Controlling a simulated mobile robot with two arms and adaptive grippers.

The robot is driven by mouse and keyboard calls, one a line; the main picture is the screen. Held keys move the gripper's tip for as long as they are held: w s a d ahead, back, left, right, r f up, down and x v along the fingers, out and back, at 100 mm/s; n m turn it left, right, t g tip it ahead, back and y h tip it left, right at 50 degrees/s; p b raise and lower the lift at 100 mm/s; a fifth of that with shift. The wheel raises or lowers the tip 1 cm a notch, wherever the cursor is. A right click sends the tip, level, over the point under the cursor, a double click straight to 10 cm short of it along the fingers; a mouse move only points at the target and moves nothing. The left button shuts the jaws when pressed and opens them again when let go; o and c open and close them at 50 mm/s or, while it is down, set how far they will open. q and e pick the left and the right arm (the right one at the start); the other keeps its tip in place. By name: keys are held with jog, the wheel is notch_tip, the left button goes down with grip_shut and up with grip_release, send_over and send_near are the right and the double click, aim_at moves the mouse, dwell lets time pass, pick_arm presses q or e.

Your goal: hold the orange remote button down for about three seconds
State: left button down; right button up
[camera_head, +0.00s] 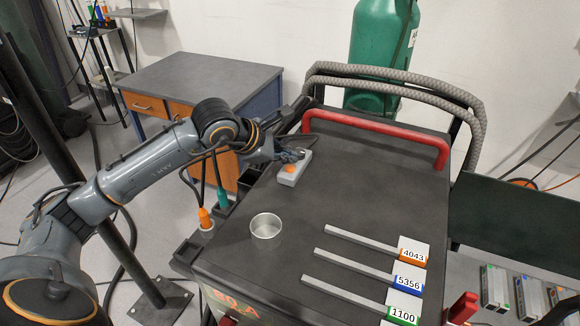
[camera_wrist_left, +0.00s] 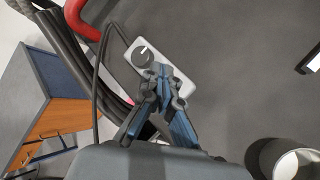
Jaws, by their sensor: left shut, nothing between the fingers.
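The remote is a small light-grey box (camera_head: 293,171) lying on the dark cart top near its left edge. Its orange button (camera_head: 289,168) shows on the upper face in the head view. In the wrist view the grey remote (camera_wrist_left: 172,52) carries a dark round knob (camera_wrist_left: 143,57), and the orange button is not visible there. My left gripper (camera_head: 298,155) is shut and empty, with its fingertips over the far end of the remote. In the wrist view the closed fingertips (camera_wrist_left: 166,74) overlap the near edge of the remote. I cannot tell whether they touch it. My right gripper is not in view.
A round metal cup (camera_head: 266,226) stands on the cart top. Rods with labels 4043 (camera_head: 413,253), 5356 (camera_head: 408,283) and 1100 (camera_head: 404,312) lie to the right. A red handle (camera_head: 385,132) and thick grey hoses (camera_head: 400,80) run along the back. The middle of the top is clear.

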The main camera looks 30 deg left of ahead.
aim_at(287, 170)
pick_arm(q)
jog(key=shift+r+p, duration=1.3)
jog(key=shift+r, duration=1.25)
jog(key=shift+s+f, duration=0.1)
jog(key=shift+f, duration=0.05)
